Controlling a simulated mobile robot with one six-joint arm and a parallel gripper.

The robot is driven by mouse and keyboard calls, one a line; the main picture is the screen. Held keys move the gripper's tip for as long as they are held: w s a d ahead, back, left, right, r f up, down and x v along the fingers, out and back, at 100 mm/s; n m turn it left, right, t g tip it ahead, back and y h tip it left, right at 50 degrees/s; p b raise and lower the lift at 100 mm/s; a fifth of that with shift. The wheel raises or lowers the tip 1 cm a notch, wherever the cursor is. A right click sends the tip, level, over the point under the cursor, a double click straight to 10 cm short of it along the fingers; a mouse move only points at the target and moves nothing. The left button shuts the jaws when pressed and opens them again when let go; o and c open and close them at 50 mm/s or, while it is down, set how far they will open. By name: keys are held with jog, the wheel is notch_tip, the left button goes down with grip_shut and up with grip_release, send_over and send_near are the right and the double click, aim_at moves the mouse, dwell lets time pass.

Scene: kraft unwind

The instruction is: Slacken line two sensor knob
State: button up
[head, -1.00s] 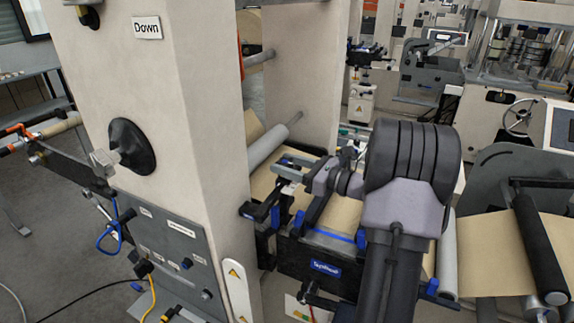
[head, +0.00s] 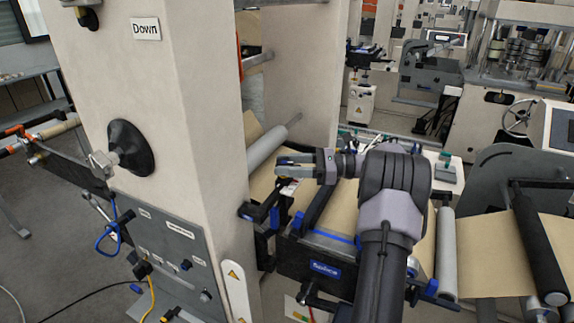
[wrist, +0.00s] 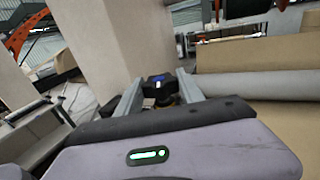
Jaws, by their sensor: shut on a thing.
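My gripper (head: 296,164) reaches left over the brown paper web, just right of the pale machine column, in the head view. Its two grey fingers stand on either side of a small dark piece with a blue mark and a yellowish part below. I take this piece to be the sensor knob (wrist: 160,90); it shows between the fingers (wrist: 159,84) in the wrist view. The gripper is shut on it. In the head view the fingers and wrist hide the knob, so its turn angle cannot be told.
The pale column (head: 190,130) with the "Down" label stands close left. A large black knob (head: 130,148) is on its face. A grey roller (head: 267,148) and the paper web (head: 338,207) lie by my gripper. A blue-trimmed black unit (head: 312,262) sits below.

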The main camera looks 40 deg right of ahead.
jog(key=shift+f, duration=0.1)
jog(key=o, duration=1.4)
jog(key=p+v, duration=0.1)
jog(key=v, duration=1.6)
jog(key=shift+s+d+p, duration=0.1)
jog(key=shift+s+p, duration=0.1)
jog(key=shift+p, duration=0.2)
